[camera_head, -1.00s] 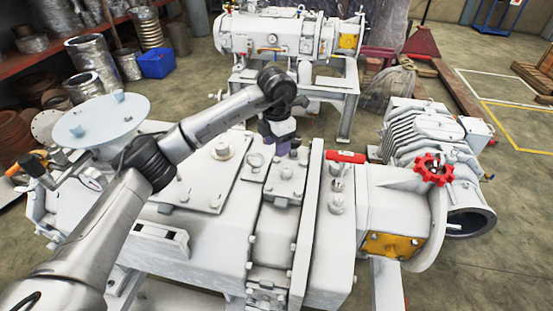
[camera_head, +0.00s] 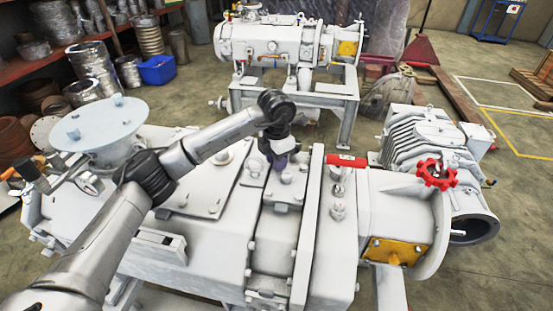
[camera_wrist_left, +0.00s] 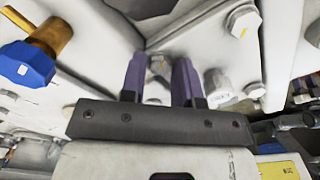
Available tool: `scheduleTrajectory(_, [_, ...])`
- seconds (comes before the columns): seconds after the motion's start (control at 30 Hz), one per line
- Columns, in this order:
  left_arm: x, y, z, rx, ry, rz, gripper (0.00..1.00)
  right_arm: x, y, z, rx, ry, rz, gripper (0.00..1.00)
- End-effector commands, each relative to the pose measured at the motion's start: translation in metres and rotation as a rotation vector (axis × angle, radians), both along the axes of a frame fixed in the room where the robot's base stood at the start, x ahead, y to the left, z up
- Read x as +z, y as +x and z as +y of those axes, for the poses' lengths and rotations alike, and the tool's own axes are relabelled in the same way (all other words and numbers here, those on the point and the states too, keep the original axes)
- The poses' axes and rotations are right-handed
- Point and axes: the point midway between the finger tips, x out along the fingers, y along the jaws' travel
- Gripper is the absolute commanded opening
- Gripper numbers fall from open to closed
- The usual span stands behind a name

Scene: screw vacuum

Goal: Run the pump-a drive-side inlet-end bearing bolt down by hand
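My left gripper (camera_head: 279,163) is over the bearing cover of the white near pump (camera_head: 215,255), with its fingers pointing down. In the left wrist view the two purple fingers (camera_wrist_left: 160,60) stand apart. A grey bolt head (camera_wrist_left: 157,66) shows in the gap between them, and the gap looks wider than the bolt head. I cannot tell whether either finger touches it. The lower part of this bolt is hidden behind the gripper body. My right gripper is in neither view.
A red-handled valve (camera_head: 346,161) and a red handwheel (camera_head: 437,174) stand right of the gripper. Other hex bolts (camera_wrist_left: 243,20) and a blue-capped brass fitting (camera_wrist_left: 28,64) surround the fingers in the wrist view. A second pump (camera_head: 270,40) stands behind.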

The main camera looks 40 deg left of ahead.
Motion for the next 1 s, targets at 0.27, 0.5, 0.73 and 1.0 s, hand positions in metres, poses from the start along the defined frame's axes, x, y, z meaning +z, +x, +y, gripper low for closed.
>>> scheduleTrajectory(0.27, [0.0,0.0,0.0,0.0,0.0,0.0,0.03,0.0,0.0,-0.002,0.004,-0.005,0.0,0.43])
scheduleTrajectory(0.5, [0.006,0.0,0.0,-0.067,0.0,0.0,0.0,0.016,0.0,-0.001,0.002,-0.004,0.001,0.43])
scheduleTrajectory(0.73, [0.006,0.0,0.001,-0.294,0.0,0.003,0.0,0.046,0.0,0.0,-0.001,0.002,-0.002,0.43])
scheduleTrajectory(1.0, [0.001,0.0,0.0,-0.41,-0.001,0.001,0.0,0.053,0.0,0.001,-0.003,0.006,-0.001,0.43])
